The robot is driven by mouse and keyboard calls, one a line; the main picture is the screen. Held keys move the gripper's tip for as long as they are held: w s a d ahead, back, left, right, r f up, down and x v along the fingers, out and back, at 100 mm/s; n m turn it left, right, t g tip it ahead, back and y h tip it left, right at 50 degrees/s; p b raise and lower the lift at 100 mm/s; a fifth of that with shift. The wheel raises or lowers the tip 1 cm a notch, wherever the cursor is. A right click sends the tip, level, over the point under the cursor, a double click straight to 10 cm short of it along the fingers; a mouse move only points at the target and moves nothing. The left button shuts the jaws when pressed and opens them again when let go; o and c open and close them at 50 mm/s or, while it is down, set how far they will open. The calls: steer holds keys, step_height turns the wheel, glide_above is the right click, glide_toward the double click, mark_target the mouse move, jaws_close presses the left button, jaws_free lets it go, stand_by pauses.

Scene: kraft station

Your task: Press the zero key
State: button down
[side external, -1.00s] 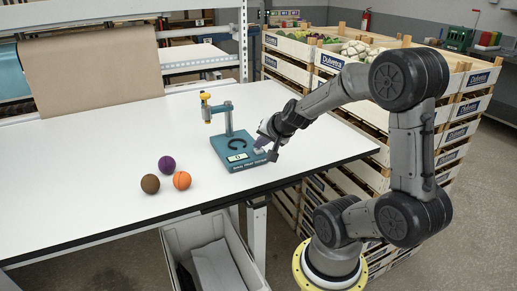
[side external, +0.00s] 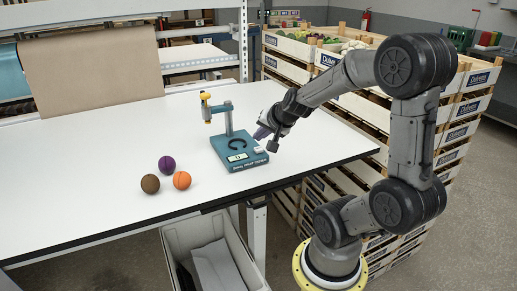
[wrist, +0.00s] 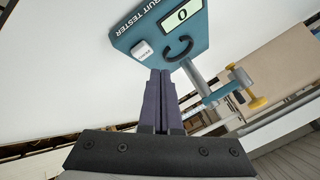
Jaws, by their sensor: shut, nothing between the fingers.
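The teal fruit tester (side external: 228,147) stands on the white table, with a post and a yellow-knobbed arm. Its display (side external: 237,158) reads 0, also in the wrist view (wrist: 181,14). A small white key (wrist: 143,50) with tiny, hard-to-read lettering sits at the base's front corner; it also shows in the side view (side external: 259,149). My gripper (side external: 260,134) is shut and empty, its purple fingers together. It is above the tester's right side, apart from the key. In the wrist view the fingertips (wrist: 159,72) appear just below and right of the key.
A purple ball (side external: 167,163), an orange ball (side external: 182,180) and a brown ball (side external: 150,184) lie left of the tester. The tester's post (side external: 228,120) rises behind the base. Stacked crates (side external: 300,50) stand beyond the table's right edge. The left of the table is clear.

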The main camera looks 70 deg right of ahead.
mark_target(258, 155)
step_height(258, 155, up, 4)
steer(key=shift+f, duration=0.1)
stand_by(0.4)
stand_by(0.5)
steer(key=w+a+r+n+t+y, duration=0.1)
steer(key=a+r+n+y, duration=0.2)
steer(key=a, duration=0.6)
steer(key=w+a+r+n+t+y, duration=0.1)
steer(key=w+a+r+n, duration=0.1)
steer(key=a+n, duration=0.5)
steer(key=s+a+f+n+g+y, duration=0.1)
steer(key=s+a+f+n, duration=0.1)
steer(key=s, duration=0.4)
steer(key=s+a+f+n+g, duration=0.2)
steer(key=s+a+n, duration=0.2)
steer(key=s+a, duration=0.1)
steer(key=shift+s+a+f+n+g+y, duration=0.2)
steer(key=shift+s+a+n+g+y, duration=0.15)
steer(key=shift+s, duration=0.2)
